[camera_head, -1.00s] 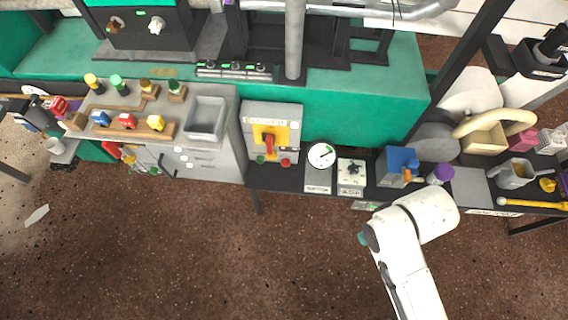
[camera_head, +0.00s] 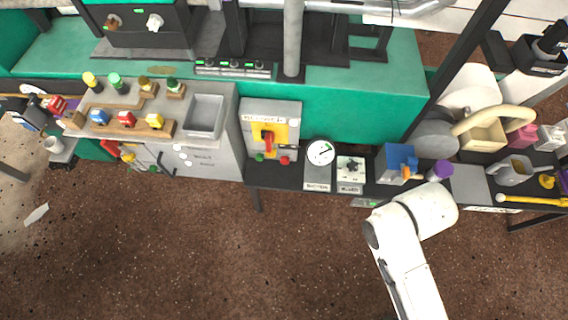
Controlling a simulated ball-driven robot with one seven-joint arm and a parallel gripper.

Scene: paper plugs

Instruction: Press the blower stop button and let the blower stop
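A grey control box (camera_head: 288,115) stands on the dark bench, with a yellow plate and a red handle (camera_head: 268,141) on its front. A green button (camera_head: 259,157) and a red button (camera_head: 284,160) sit low on the box, left and right. Its label is too small to read surely, so I cannot confirm which button is the blower stop. To its right are a round white dial (camera_head: 320,152) and a white panel with a dark knob (camera_head: 351,167). My white arm is at the lower right, clear of the box. My gripper does not show.
A grey cabinet (camera_head: 212,165) with a sink stands left of the box. Right of the knob panel, the bench (camera_head: 262,181) holds a blue block (camera_head: 400,160), a purple-topped cup (camera_head: 440,170) and a grey scoop (camera_head: 512,172). The brown floor in front is open.

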